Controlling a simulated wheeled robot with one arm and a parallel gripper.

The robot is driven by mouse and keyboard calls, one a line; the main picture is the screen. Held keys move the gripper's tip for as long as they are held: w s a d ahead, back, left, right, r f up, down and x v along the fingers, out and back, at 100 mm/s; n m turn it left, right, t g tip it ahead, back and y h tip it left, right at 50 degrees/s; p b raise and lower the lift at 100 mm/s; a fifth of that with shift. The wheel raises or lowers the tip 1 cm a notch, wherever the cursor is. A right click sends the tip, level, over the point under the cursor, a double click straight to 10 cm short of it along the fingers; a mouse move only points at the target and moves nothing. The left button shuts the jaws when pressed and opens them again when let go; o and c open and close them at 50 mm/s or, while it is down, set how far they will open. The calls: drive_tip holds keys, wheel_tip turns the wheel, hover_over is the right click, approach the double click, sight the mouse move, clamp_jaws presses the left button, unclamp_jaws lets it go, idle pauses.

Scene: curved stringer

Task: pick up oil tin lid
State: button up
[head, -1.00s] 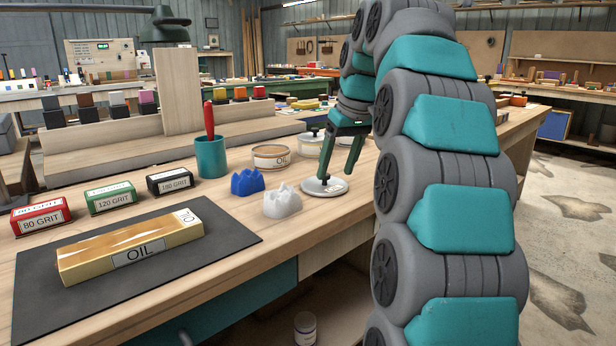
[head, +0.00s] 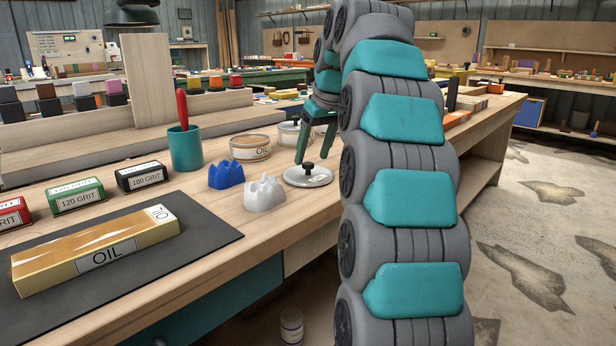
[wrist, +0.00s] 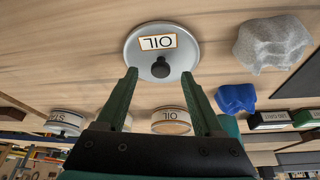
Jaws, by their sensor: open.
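The oil tin lid (head: 296,177) is a flat grey disc with a black knob, lying on the wooden bench. In the wrist view the lid (wrist: 142,62) shows its OIL label and the knob sits just beyond the gap between my fingertips. My gripper (wrist: 160,74) is open with nothing between its fingers. In the head view one finger ends just behind and above the lid, apart from the knob; the other is partly hidden. An open round tin labelled OIL (head: 250,147) stands behind the lid, to the left; it also shows in the wrist view (wrist: 170,122).
A white crown-shaped block (head: 264,194) and a blue one (head: 226,175) stand left of the lid. A lidded tin (head: 288,135) stands behind it. A teal cup (head: 185,150), grit boxes (head: 142,176) and a gold OIL block (head: 95,250) on a dark mat are farther left.

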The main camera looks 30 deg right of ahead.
sight(308, 171)
drive_tip(key=shift+x, duration=1.4)
clamp_jaws()
